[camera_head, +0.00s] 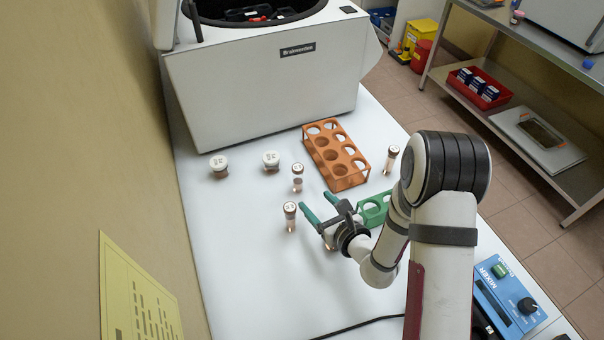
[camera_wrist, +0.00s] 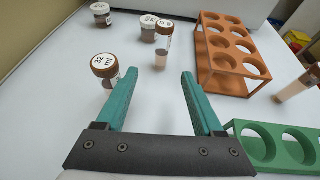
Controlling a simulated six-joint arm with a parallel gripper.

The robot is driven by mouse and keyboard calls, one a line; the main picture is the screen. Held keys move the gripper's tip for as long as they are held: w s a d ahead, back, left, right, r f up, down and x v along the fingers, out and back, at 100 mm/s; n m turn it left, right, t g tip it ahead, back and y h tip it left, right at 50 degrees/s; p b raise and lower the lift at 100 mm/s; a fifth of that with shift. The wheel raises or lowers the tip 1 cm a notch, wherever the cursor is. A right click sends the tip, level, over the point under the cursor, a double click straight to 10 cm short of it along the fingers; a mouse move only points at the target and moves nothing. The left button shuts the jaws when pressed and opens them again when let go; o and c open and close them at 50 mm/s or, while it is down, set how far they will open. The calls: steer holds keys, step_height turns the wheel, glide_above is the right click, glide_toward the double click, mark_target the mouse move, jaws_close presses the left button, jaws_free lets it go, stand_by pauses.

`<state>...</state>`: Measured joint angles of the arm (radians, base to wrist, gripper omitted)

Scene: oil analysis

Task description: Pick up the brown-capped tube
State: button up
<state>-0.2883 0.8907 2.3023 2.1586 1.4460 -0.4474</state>
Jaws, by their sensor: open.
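Several brown-capped tubes with white-labelled tops stand upright on the white bench; I cannot tell which one is meant. One tube (camera_head: 290,216) stands just left of my gripper (camera_head: 314,199), and shows beside the left finger in the wrist view (camera_wrist: 106,72). Another tube (camera_head: 297,178) stands ahead of the fingers, near the middle of the wrist view (camera_wrist: 164,45). A third tube (camera_head: 391,160) stands right of the orange rack, at the right edge of the wrist view (camera_wrist: 298,82). My gripper's teal fingers are apart with nothing between them (camera_wrist: 174,76).
Two short labelled jars (camera_head: 220,168) (camera_head: 271,162) stand farther back. A green rack (camera_head: 366,207) is partly hidden by my arm. A white centrifuge (camera_head: 265,95) fills the back. Bench left of the tubes is clear.

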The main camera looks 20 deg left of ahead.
mark_target(300, 183)
steer(key=x, duration=0.7)
steer(key=shift+r, duration=0.1)
steer(key=x, duration=0.5)
steer(key=shift+w+r, duration=0.15)
steer(key=shift+w, duration=0.05)
jaws_close()
